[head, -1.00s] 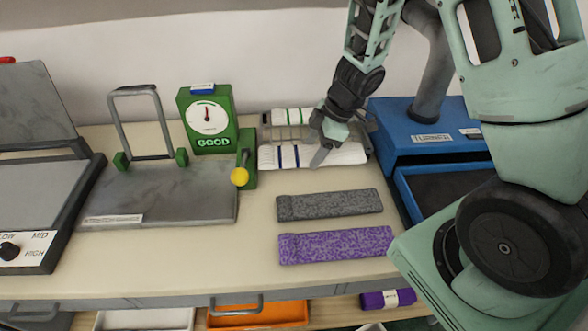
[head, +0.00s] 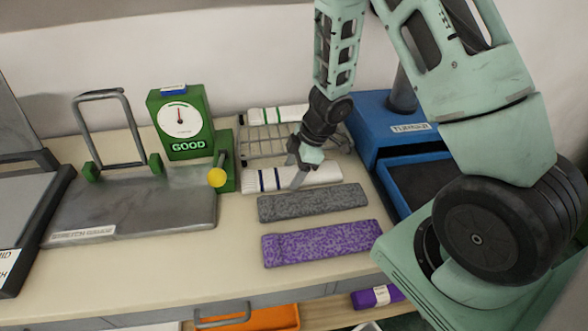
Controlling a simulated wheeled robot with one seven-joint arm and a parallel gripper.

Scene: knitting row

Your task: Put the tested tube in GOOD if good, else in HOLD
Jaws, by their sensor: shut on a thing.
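My gripper (head: 301,174) is shut on a white tube (head: 265,180) with dark blue bands. The tube lies level at the front of the wire rack (head: 345,145), just behind the grey strip; I cannot tell whether it touches the rack or table. A white tube (head: 290,112) with green bands lies at the back of the rack. The green dial gauge (head: 182,126) shows the word GOOD (head: 188,145) and its needle points up. No place marked HOLD can be read.
A grey speckled strip (head: 312,203) and a purple one (head: 320,243) lie in front of the rack. A blue machine (head: 410,130) stands right. The gauge's grey plate (head: 135,210), wire frame (head: 128,120) and yellow-knobbed lever (head: 217,177) are left. An orange bin (head: 262,318) sits below.

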